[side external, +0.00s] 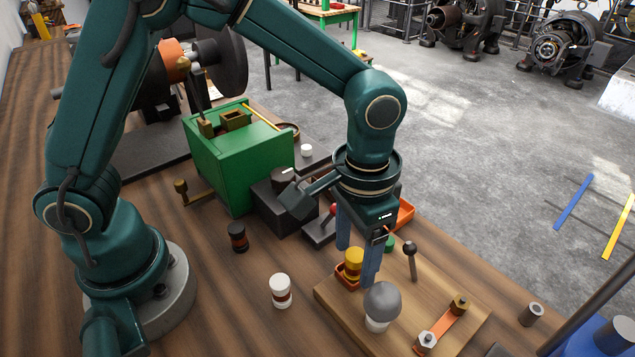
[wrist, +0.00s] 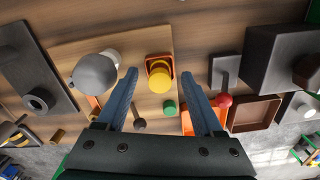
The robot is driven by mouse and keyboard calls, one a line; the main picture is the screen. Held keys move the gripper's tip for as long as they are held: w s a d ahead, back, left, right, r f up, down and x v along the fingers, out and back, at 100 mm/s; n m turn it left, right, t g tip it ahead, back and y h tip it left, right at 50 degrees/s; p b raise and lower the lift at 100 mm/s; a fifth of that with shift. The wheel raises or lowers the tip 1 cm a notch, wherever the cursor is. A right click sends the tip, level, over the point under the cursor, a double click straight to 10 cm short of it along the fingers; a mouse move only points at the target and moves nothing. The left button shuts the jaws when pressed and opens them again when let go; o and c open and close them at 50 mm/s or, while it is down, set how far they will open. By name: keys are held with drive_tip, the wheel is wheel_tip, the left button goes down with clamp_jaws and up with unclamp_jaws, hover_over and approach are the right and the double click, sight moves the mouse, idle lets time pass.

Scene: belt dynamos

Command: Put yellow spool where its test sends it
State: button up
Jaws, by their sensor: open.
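The yellow spool (side external: 353,260) stands upright in a small orange-red holder (side external: 346,281) on a wooden board (side external: 335,297). It also shows in the wrist view (wrist: 159,80), between my fingertips. My gripper (side external: 357,266) is open, pointing down, with one blue-grey finger on each side of the spool. In the wrist view my gripper (wrist: 157,75) shows a gap between each finger and the spool. The board also bears a grey dome on a white base (side external: 382,300), a dark-knobbed lever (side external: 410,252), a green button (side external: 389,243) and a copper strip between two posts (side external: 446,326).
A white spool (side external: 281,290) and a black spool (side external: 238,237) stand left of the board. An orange tray (side external: 406,213) lies behind my gripper; a brown tray (wrist: 254,112) and a red-knobbed lever (wrist: 224,99) are nearby. A green box (side external: 230,165) stands farther back.

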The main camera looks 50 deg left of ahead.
drive_tip(key=shift+f, duration=0.15)
clamp_jaws()
